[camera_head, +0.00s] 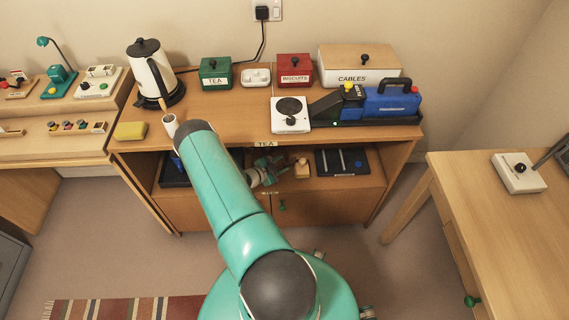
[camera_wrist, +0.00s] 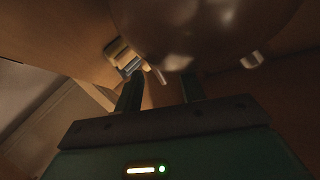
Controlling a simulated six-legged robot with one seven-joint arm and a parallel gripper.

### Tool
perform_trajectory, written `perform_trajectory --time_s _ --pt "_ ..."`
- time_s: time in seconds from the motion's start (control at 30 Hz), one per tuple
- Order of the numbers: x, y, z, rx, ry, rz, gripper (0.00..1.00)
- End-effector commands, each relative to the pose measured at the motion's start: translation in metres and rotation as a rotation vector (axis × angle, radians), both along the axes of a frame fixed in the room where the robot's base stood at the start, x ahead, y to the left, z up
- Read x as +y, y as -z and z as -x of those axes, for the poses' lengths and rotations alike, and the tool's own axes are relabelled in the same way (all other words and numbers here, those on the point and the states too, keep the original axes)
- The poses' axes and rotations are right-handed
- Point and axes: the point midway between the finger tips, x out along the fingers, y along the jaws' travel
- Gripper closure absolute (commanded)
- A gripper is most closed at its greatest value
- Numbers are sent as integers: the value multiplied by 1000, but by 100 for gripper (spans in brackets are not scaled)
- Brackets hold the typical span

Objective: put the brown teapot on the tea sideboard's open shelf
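The tea sideboard (camera_head: 226,110) stands against the wall, and its open shelf (camera_head: 325,187) lies under the top, above closed doors. My arm reaches down to the shelf, and my gripper (camera_head: 284,168) shows small and partly hidden at the shelf's middle. In the wrist view my gripper (camera_wrist: 160,88) has its two fingers apart. A large, glossy brown rounded body, seemingly the brown teapot (camera_wrist: 205,22), fills the top just beyond the fingertips. I cannot tell whether they touch it. Its handle and spout are not clear. I cannot make out the teapot in the head view.
On the shelf are a dark tray (camera_head: 342,162) and a small wooden block (camera_head: 302,169). The top holds a kettle (camera_head: 152,75), green tea box (camera_head: 215,73), red biscuits box (camera_head: 294,70), cables box (camera_head: 358,66), white hotplate (camera_head: 290,115) and blue machine (camera_head: 390,103). A desk (camera_head: 480,215) stands right.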

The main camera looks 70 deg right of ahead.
Motion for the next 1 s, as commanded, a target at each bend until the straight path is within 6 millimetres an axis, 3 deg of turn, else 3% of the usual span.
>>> perform_trajectory --time_s 0.2,0.4,1.0 --pt "43 -16 -21 1 -6 -1 61" --pt "72 -27 -33 0 -2 0 61" --pt "82 -36 -40 -25 12 8 61"
